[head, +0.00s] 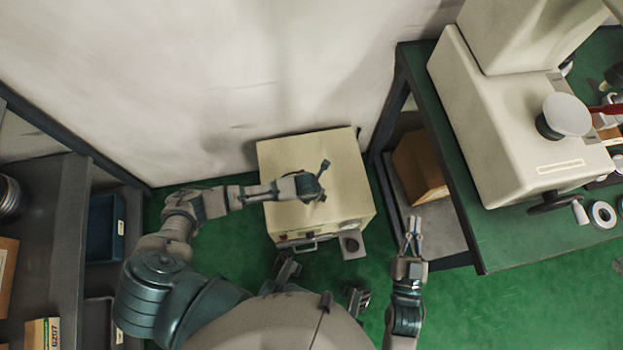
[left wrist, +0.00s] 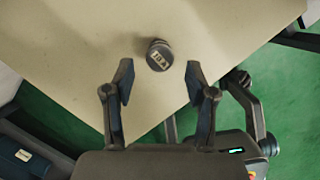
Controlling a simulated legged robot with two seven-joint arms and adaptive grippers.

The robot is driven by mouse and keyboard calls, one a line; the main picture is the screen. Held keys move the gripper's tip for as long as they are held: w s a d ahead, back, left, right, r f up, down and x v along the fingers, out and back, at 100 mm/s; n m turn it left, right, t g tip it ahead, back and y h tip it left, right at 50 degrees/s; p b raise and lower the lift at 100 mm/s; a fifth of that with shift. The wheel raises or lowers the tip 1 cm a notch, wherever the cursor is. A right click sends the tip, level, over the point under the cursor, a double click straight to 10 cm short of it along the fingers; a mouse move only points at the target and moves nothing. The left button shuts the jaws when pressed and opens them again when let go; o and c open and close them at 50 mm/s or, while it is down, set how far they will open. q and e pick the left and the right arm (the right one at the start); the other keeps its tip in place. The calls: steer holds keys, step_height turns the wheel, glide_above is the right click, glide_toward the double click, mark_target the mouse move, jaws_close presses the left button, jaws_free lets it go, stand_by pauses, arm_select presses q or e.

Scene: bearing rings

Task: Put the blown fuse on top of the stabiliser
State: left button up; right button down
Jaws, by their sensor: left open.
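The stabiliser (head: 345,150) is a beige box on the green floor against the pale wall, with a front handle and small controls. Its flat top (left wrist: 90,50) fills much of the left wrist view. The fuse (left wrist: 159,55), a short dark cylinder with a pale label, is on that top, just beyond and between my left fingertips. My left gripper (left wrist: 160,80) is open and apart from it, over the box. It shows in the head view (head: 318,183), where I cannot make out the fuse.
A green-topped bench (head: 490,240) with a large beige machine (head: 510,120) stands on the right. A cardboard box (head: 420,167) sits on its lower shelf. Dark shelving (head: 55,220) with a blue bin (head: 104,228) is on the left. A small grey item (head: 351,244) is by the stabiliser's front.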

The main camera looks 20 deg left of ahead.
arm_select(q)
steer(key=p+v, duration=0.3)
steer(key=v, duration=0.5)
steer(key=s+d+r+n+t+h, duration=0.2)
steer(key=s+d+r+n+h, duration=0.15)
steer(key=d+n, duration=0.35)
steer(key=s+d+r+n+t+h, duration=0.25)
steer(key=d+r+n, duration=0.3)
steer(key=n, duration=0.45)
steer(key=s+a+r+n+t+y, duration=0.2)
steer(key=a+r+n+t, duration=0.3)
steer(key=a+n, duration=0.8)
steer(key=r+n+y, duration=0.1)
steer(key=n, duration=0.5)
steer(key=shift+s+a+y, duration=0.2)
steer(key=shift+a+y, duration=0.1)
arm_select(e)
step_height(320, 180, down, 8)
steer(key=s+d+g+h, duration=0.1)
steer(key=s+d+g, duration=0.1)
steer(key=g, duration=0.4)
steer(key=shift+s+h, duration=0.25)
steer(key=shift+h, duration=0.15)
arm_select(q)
steer(key=shift+d+r, duration=0.1)
steer(key=shift+d, duration=0.05)
arm_select(e)
steer(key=shift+d+r, duration=0.1)
steer(key=shift+d, duration=0.05)
